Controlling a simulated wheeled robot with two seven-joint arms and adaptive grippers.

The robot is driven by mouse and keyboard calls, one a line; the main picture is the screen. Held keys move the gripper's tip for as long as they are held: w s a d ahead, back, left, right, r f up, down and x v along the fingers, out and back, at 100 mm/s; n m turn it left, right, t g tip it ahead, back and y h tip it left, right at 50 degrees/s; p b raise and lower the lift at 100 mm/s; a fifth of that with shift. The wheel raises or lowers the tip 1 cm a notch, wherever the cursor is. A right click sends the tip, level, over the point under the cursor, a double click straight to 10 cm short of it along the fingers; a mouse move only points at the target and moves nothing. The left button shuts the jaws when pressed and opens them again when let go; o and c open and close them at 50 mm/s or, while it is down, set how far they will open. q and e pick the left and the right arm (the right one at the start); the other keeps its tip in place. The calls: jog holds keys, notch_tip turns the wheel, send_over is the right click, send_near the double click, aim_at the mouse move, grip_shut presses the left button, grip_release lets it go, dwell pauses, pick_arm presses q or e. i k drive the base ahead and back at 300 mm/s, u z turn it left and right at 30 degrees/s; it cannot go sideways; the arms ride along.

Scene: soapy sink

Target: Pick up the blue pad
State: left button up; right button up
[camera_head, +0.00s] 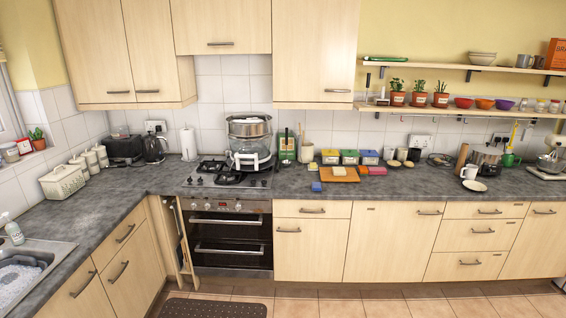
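A small flat blue piece, which looks like the blue pad (316,187), lies on the grey worktop (420,183) to the right of the hob. It is just left of an orange board (339,174) and near the worktop's front edge. Nothing visibly covers it. Neither of my grippers is in view.
Yellow, green and blue boxes (370,157) stand behind the board. A steamer pot (249,135) stands on the hob to the left. A sink (25,272) with suds and a soap bottle (14,233) are at the lower left. The floor ahead is clear apart from a dark mat (215,308).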

aim_at(316, 186)
jog(key=u, duration=0.15)
jog(key=i, duration=1.95)
jog(key=z, duration=0.7)
jog(key=i, duration=1.5)
jog(key=z, duration=0.55)
